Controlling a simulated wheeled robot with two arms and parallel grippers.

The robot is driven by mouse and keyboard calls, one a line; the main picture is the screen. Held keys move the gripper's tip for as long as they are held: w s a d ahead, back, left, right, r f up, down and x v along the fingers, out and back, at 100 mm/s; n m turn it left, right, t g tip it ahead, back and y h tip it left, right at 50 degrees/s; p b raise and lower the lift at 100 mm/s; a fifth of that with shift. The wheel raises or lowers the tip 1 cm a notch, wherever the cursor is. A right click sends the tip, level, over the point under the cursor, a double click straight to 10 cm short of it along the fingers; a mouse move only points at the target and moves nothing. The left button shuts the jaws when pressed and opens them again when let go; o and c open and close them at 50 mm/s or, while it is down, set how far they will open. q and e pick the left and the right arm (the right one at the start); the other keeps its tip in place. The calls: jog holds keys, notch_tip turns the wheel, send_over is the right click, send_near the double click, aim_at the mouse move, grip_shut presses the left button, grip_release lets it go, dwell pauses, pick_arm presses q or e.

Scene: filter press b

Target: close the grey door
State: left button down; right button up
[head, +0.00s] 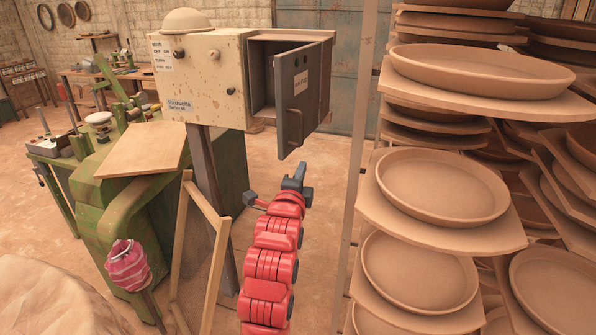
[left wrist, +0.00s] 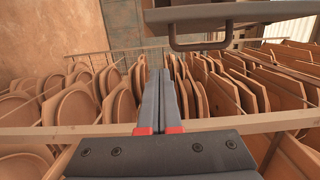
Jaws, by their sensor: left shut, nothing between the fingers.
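The grey door (head: 298,98) stands partly open on the front of a cream metal box (head: 200,75), which is mounted on a post. It has a small label and a bar-like handle on its face. In the left wrist view a dark panel with a bar handle (left wrist: 230,44), apparently this door, shows at the top. My left gripper (head: 299,172) is just below the door's lower edge, with a visible gap. Its fingers (left wrist: 163,75) are shut and empty, below the handle in the wrist view. My right gripper is in neither view.
A tall rack (head: 362,130) of clay dishes on boards stands close on the right. A green machine (head: 130,200) stands left. Some floor is free behind my left gripper.

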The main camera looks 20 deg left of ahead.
pick_arm(q)
jog(key=w+a+p, duration=0.4)
jog(key=w, duration=0.1)
jog(key=shift+w+a, duration=0.2)
jog(key=shift+a, duration=0.05)
